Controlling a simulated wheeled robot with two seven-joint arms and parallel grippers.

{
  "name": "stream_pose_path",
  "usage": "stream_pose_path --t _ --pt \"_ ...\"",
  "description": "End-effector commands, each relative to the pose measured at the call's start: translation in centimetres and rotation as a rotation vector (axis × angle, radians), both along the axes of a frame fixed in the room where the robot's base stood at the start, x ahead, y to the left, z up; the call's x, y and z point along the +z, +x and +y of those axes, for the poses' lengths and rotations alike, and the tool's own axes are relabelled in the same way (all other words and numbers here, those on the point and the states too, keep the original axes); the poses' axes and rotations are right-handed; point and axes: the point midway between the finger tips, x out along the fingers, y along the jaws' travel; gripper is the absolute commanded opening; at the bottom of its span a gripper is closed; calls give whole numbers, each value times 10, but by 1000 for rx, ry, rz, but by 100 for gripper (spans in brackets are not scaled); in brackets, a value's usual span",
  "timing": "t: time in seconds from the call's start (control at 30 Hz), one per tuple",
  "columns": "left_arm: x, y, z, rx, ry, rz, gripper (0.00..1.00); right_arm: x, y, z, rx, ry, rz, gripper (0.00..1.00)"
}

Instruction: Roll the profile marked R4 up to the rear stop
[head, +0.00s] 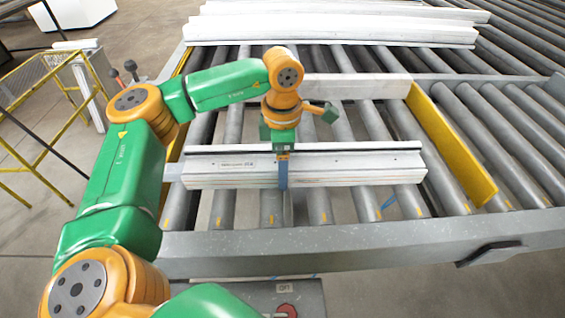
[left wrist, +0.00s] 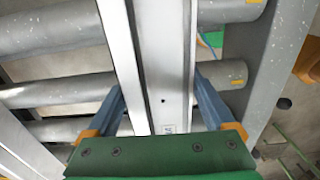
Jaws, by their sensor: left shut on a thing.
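A long pale profile (head: 350,168) lies crosswise on the rollers near the front of the bench. It bears a small label whose marking is too small to read for sure. My left gripper (head: 283,180) reaches down over its middle, and its blue fingers straddle it. In the left wrist view the profile (left wrist: 160,60) runs between the two blue fingers (left wrist: 160,100), and the gripper is shut on it. A pale crossbar (head: 360,87) stands behind the profile, apart from it, and may be the rear stop; my wrist hides its left part. My right gripper is not in view.
A yellow side plate (head: 450,145) bounds the rollers on the right. More pale profiles (head: 330,30) lie at the back. A grey front rail (head: 380,245) runs along the near edge. Bare rollers show between the held profile and the crossbar.

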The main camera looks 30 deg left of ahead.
Motion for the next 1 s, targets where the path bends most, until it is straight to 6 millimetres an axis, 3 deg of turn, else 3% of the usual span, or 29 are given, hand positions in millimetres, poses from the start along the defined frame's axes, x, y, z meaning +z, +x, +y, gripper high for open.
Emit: stream_pose_path --t 0.37,1.0 --pt "1 1 -1 5 0 -1 0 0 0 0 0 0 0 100" --pt "1 20 -26 4 -2 -1 0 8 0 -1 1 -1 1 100"
